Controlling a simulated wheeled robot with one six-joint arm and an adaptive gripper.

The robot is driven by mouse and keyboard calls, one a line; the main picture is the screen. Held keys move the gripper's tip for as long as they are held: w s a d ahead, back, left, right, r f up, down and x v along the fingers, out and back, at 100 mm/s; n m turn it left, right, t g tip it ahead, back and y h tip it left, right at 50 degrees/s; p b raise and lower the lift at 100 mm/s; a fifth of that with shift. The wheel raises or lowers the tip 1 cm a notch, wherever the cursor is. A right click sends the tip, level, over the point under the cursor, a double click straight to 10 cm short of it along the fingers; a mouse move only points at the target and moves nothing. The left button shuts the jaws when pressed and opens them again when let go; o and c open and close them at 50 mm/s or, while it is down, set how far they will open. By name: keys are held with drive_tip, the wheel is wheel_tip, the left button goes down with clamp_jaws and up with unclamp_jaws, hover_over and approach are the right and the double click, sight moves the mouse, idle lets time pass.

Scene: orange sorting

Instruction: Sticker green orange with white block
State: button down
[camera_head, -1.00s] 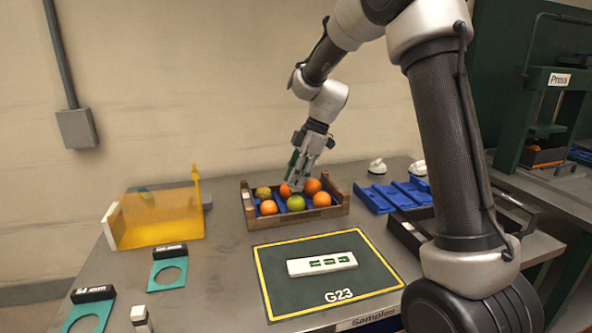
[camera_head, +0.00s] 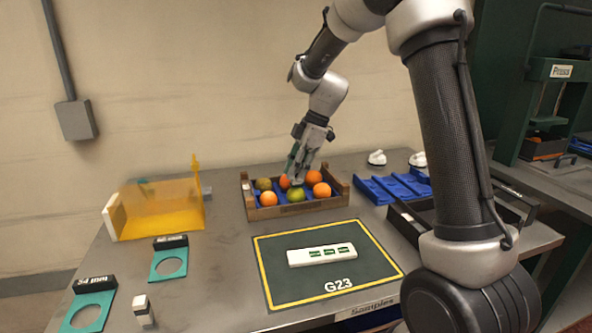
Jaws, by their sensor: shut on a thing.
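The green orange (camera_head: 296,195) sits in the front row of a wooden crate (camera_head: 302,209), between two oranges. My gripper (camera_head: 297,177) points down over the crate, just behind and above the green orange. It is shut on a small pale thing that looks like a white block, mostly hidden by the fingers. I cannot tell whether it touches the green orange. A white strip with several green stickers (camera_head: 322,255) lies on the dark green mat (camera_head: 285,283) marked G23. Another small white-topped block (camera_head: 142,308) stands at the front left of the table.
Other fruit, including a front left orange (camera_head: 269,198) and a front right one (camera_head: 322,190), closely surrounds the gripper. A yellow transparent box (camera_head: 160,212) and teal ring gauges (camera_head: 170,265) are left. A blue tray (camera_head: 385,190) is right. The mat's front is clear.

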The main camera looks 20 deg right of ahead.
drive_tip(key=shift+f, duration=0.55)
idle(1.0)
drive_tip(key=shift+r, duration=3.5)
drive_tip(key=shift+r, duration=0.1)
